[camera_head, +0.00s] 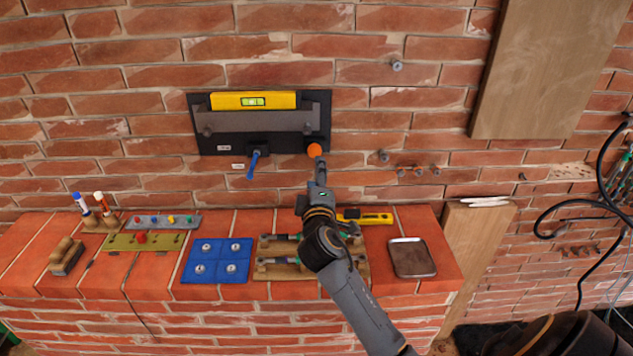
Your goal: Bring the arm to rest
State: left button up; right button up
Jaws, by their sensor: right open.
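My right arm reaches up from the bottom of the view, and my right gripper (320,170) is in front of the brick wall. Its fingers are open and point up, just below the orange knob (314,150) at the lower right of the black wall plate (198,104). I cannot tell whether the fingertips touch the knob. The plate carries a grey bar (252,121) with a yellow spirit level (230,102) on it. A blue handle (254,165) hangs below the plate. My left gripper is not in view.
On the brick ledge (222,222) stand a blue mat (216,273), a wooden board (268,273) with tools partly behind my arm, a yellow tool (373,218), a metal tray (428,270) and a brush (66,257). Black cables (545,222) hang at the right.

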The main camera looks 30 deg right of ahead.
jog(key=shift+v, duration=1)
